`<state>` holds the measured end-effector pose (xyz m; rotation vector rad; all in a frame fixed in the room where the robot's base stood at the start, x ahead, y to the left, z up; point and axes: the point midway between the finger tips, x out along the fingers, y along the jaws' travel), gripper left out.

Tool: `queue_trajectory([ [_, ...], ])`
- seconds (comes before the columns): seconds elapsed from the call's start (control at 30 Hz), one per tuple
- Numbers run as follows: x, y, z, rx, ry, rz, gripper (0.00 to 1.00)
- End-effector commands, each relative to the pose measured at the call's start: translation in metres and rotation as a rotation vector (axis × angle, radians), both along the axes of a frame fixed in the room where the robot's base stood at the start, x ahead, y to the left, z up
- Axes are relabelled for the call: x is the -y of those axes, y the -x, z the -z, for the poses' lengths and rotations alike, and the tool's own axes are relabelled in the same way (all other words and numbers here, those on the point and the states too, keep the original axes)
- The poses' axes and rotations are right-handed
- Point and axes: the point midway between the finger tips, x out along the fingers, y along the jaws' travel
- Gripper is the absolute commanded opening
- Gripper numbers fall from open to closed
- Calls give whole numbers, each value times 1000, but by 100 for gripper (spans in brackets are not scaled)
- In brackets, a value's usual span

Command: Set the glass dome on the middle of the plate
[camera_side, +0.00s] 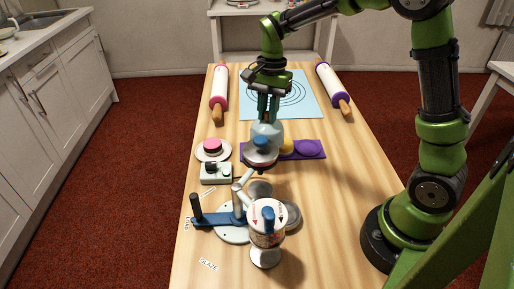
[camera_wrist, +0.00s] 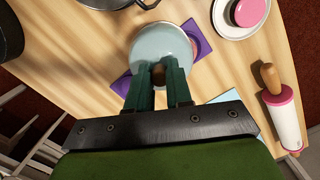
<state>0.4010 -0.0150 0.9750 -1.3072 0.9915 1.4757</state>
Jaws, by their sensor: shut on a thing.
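My gripper (camera_side: 268,112) is shut on the knob of the pale, see-through glass dome (camera_side: 267,131). In the wrist view the dome (camera_wrist: 160,43) hangs below my fingers (camera_wrist: 159,76), with its brown knob between them. The dome is over the left part of a purple mat; I cannot tell whether it touches the mat. Its lower part is hidden in the side view by a blue-knobbed lid. The white plate (camera_side: 201,155) is to the left of the dome, with a round pink piece (camera_side: 212,145) on it. The plate also shows at the top right of the wrist view (camera_wrist: 222,27).
The purple mat (camera_side: 317,149) has a yellow item on it. The blue-knobbed lid (camera_side: 261,155) stands close in front of the dome. A scale-like box (camera_side: 215,173), a blue-armed turntable (camera_side: 218,219) and a jar (camera_side: 267,228) are nearer. Rolling pins (camera_side: 219,88) (camera_side: 332,88) flank the blue sheet (camera_side: 300,100).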

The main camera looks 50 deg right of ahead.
Motion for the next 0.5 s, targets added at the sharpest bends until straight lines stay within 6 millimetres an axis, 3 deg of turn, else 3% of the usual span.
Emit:
queue_trajectory([
  [0.03,-10,-22,2,-1,0,81,0],
  [0.2,-41,-77,1,0,2,406,0],
  [0.5,-75,-137,-17,3,1,970,0],
])
